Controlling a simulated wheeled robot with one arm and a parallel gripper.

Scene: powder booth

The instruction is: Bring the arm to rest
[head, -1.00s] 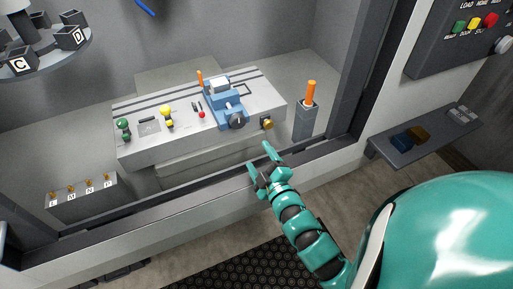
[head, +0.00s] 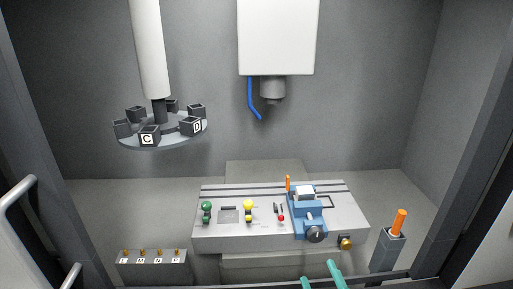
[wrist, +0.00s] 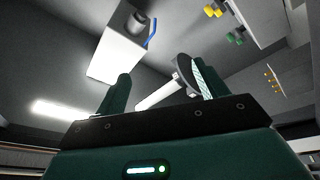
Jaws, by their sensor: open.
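My gripper (head: 321,277) shows at the bottom edge of the head view, just in front of the booth opening. Only its two teal fingers are in that frame, spread apart. In the wrist view my gripper (wrist: 157,95) is open, with nothing between the fingers. It is apart from the grey machine table (head: 265,241), which lies beyond it. The rest of my arm is out of the head view.
A blue vise (head: 307,215) stands on the table near green and yellow knobs. An orange-handled tool (head: 399,222) stands in a grey holder at right. A round carousel (head: 160,138) with lettered boxes hangs at left. A white spindle head (head: 276,38) hangs above. The booth's front frame (head: 370,283) runs along the bottom.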

